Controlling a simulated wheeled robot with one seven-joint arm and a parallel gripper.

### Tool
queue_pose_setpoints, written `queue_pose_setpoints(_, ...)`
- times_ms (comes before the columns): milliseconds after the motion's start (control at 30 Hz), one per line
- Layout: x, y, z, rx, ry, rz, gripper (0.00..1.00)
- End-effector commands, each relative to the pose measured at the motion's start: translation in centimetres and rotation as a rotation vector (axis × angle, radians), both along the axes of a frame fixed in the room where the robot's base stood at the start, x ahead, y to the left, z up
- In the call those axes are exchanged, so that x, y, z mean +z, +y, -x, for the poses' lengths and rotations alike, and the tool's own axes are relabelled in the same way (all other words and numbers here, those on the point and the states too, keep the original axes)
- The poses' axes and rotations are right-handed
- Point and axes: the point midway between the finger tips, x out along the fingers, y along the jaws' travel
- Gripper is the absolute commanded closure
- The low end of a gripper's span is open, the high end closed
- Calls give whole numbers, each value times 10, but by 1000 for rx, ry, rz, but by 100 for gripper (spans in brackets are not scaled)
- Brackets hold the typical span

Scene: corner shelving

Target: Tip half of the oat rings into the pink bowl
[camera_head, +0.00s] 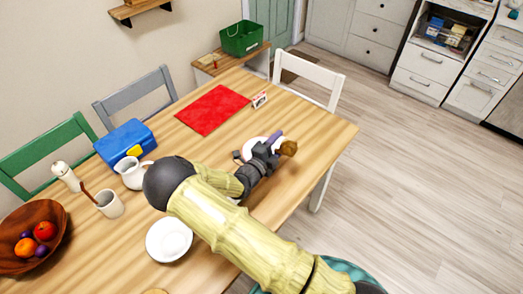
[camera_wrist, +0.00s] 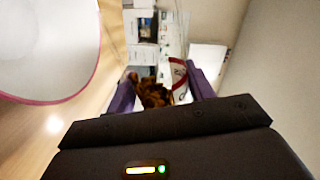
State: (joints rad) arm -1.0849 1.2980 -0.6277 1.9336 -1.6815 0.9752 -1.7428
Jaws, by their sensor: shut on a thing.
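My gripper (camera_head: 279,143) has purple fingers and is over the right end of the table in the head view. In the wrist view, my gripper (camera_wrist: 160,92) is shut on a small holder of brown oat rings (camera_wrist: 153,94). The oat rings (camera_head: 289,148) show as a brown lump at the fingertips. The holder's outline and tilt are unclear. A white bowl with a pink rim (camera_wrist: 45,45) is close by at the left of the wrist view. In the head view a white bowl (camera_head: 249,146), likely the same one, is partly hidden behind my gripper.
A white plate (camera_head: 169,239), a white jug (camera_head: 132,174), a cup (camera_head: 110,204), a blue box (camera_head: 124,140) and a wooden fruit bowl (camera_head: 18,263) stand on the table. A red mat (camera_head: 212,109) lies beyond, with a small card box (camera_head: 260,99).

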Motion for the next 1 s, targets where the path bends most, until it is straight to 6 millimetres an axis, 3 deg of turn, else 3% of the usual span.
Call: queue_pose_setpoints(1000, -1, 2, -2, 0, 33, 51, 82)
